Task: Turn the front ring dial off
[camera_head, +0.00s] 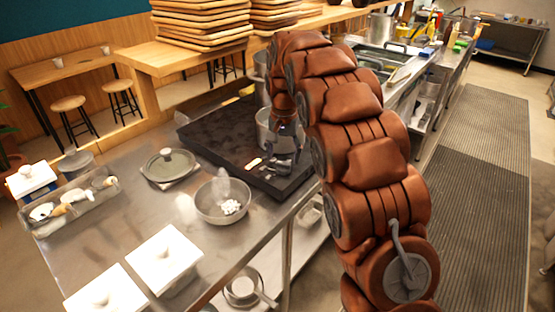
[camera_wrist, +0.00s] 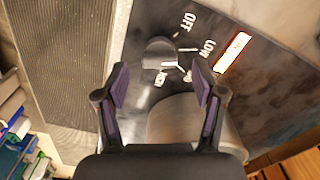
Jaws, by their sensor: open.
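The dial (camera_wrist: 159,52) is a dark grey round knob on the black stove surface, with white OFF and LOW markings beside it in the wrist view. More markings lie below it, partly unreadable. I cannot clearly tell which mark it points to. My gripper (camera_wrist: 159,70) is open and empty. Its two purple-padded fingers are spread left and right, with the dial between and slightly beyond the tips. I cannot tell whether they touch it. In the head view my gripper (camera_head: 284,160) is low over the stove's front right part, and the dial is hidden there.
A lit panel (camera_wrist: 234,52) is right of the dial. A metal pot (camera_head: 265,128) stands on the black stove (camera_head: 208,125) close behind my gripper. A bowl with white pieces (camera_head: 222,202), a lidded pan (camera_head: 168,164) and white lidded containers (camera_head: 165,260) stand on the steel counter.

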